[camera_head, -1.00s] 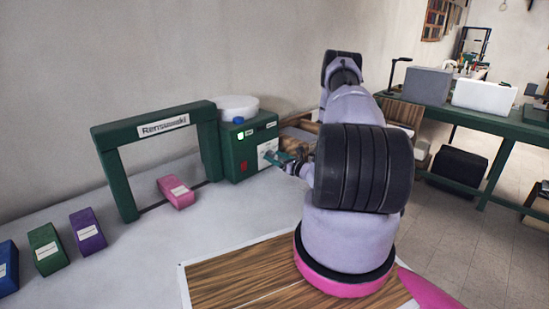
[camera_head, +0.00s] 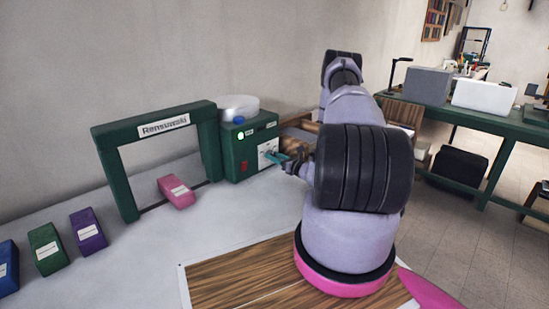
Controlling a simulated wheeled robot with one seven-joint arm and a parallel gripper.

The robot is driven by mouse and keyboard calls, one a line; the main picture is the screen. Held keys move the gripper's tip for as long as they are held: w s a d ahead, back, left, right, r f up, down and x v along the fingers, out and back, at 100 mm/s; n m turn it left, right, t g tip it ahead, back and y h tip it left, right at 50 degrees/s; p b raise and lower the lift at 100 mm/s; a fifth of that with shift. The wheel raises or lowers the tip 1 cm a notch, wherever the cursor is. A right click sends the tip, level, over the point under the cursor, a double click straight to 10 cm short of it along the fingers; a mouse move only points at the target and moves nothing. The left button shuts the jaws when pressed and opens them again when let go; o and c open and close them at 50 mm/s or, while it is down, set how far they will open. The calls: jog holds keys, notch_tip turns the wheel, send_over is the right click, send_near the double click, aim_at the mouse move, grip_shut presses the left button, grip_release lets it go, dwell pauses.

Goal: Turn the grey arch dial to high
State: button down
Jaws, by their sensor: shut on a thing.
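A green control box (camera_head: 236,160) stands at the right end of a green arch (camera_head: 128,185) on the pale bench. Its front has a white panel (camera_head: 264,148), a lit round lamp (camera_head: 241,135) and a red switch (camera_head: 244,167). My gripper (camera_head: 274,157), with teal fingertips, is at the white panel, shut on the dial there. The fingers cover the dial, so its pointer and setting cannot be read.
A pink block (camera_head: 176,191) lies under the arch. Purple (camera_head: 88,231), green (camera_head: 46,250) and blue (camera_head: 7,268) blocks stand at the left. A round pale dish (camera_head: 239,108) is behind the box top. Wooden pieces (camera_head: 300,129) lie right of the box.

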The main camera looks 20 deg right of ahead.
jog(key=m, duration=0.6)
jog(key=shift+d+f, duration=0.1)
jog(key=m, duration=0.4)
jog(key=shift+m, duration=0.4)
dwell(0.3)
jog(key=shift+c, duration=1.9)
grip_release()
jog(key=v, duration=1.1)
